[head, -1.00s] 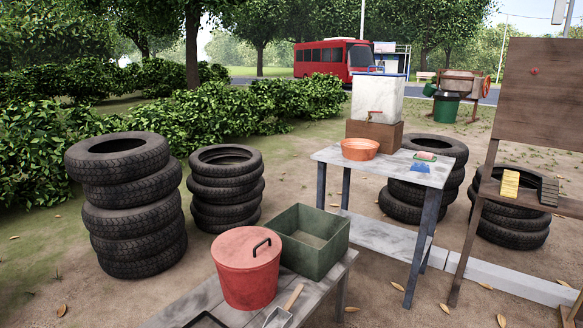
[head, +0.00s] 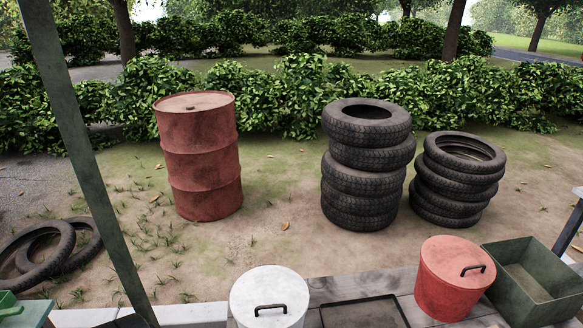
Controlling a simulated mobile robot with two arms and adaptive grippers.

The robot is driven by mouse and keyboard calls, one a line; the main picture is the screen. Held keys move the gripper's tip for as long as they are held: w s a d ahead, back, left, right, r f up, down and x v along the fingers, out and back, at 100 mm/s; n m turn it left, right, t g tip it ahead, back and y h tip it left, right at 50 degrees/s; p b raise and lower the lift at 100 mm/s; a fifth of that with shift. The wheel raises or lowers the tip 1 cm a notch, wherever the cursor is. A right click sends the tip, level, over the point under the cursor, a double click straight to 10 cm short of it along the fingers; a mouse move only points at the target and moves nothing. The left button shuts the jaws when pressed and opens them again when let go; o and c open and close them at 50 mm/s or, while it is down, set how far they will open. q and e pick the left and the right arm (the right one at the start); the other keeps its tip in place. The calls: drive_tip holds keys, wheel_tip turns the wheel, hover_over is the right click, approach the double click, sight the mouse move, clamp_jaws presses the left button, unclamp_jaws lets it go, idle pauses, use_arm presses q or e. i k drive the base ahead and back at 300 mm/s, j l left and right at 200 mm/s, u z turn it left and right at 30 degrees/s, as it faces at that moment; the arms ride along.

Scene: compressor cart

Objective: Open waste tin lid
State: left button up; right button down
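Two lidded tins stand on the grey bench, and I cannot tell from the frame which is the waste tin. The red tin (head: 449,289) is at the right, with a flat red lid (head: 455,257) seated on its rim and a dark bar handle on top. The white tin (head: 268,301) is at the bottom middle. Its lid (head: 262,287) is on and also has a dark bar handle; its lower part is cut off by the frame edge. Neither of my grippers is in view.
A dark shallow tray (head: 364,313) lies between the tins. An open green box (head: 535,281) stands just right of the red tin. A green post (head: 84,160) crosses the left side. A red drum (head: 199,158) and tyre stacks (head: 367,165) stand behind on open ground.

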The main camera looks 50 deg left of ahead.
sight(265, 296)
drive_tip(key=u, duration=1.55)
